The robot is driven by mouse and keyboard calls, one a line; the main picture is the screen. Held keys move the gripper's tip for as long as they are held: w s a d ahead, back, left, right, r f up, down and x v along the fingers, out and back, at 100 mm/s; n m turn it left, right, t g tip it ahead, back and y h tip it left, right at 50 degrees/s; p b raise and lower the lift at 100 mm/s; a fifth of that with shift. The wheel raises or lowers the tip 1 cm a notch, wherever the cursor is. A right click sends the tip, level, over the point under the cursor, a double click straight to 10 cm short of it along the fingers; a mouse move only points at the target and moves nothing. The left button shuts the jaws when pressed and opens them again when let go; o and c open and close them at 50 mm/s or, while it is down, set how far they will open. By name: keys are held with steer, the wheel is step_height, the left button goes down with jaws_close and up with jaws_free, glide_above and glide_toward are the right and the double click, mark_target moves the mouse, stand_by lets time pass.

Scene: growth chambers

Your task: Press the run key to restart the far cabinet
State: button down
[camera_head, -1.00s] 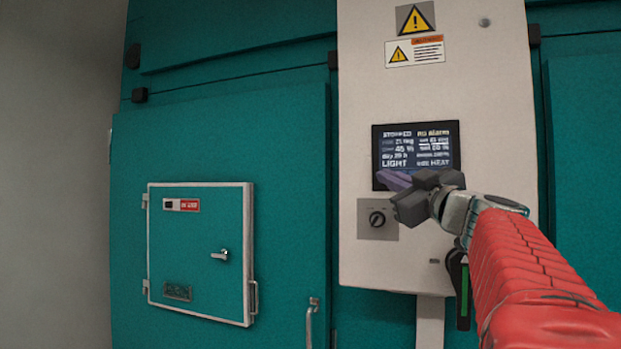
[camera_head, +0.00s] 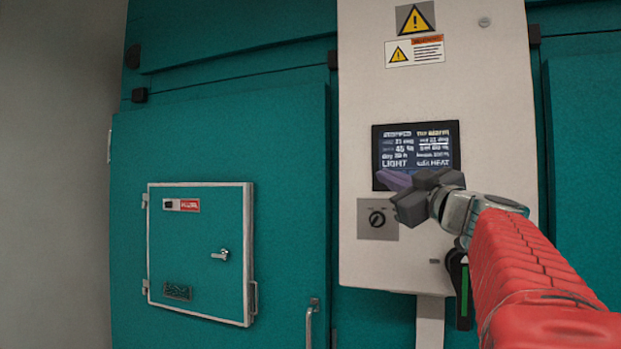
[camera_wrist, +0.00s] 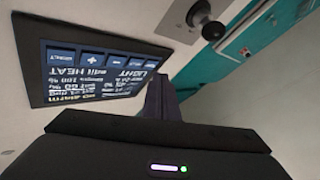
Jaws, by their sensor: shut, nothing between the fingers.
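The control screen (camera_head: 416,145) is lit on the pale panel of the teal cabinet, with white text including LIGHT and HEAT. In the wrist view the screen (camera_wrist: 95,85) appears upside down, with a row of blue keys (camera_wrist: 92,60) along one edge. One key shows a plus sign; I cannot tell which is the run key.
A rotary knob (camera_head: 377,218) is below the screen and shows near the fingers in the wrist view (camera_wrist: 213,29). Warning labels (camera_head: 415,51) are above the screen. A small closed hatch (camera_head: 200,270) with a handle is on the teal door at left.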

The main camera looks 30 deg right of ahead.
steer(key=shift+w+d, duration=0.1)
steer(key=shift+w+d, duration=0.2)
steer(key=shift+w+d, duration=0.2)
steer(key=shift+d, duration=0.05)
stand_by(1.0)
steer(key=shift+s+a, duration=0.1)
stand_by(0.3)
steer(key=shift+s+a, duration=0.35)
steer(key=shift+a, duration=0.1)
steer(key=s+a, duration=0.1)
steer(key=a, duration=0.1)
steer(key=s+a, duration=0.2)
stand_by(0.8)
stand_by(0.5)
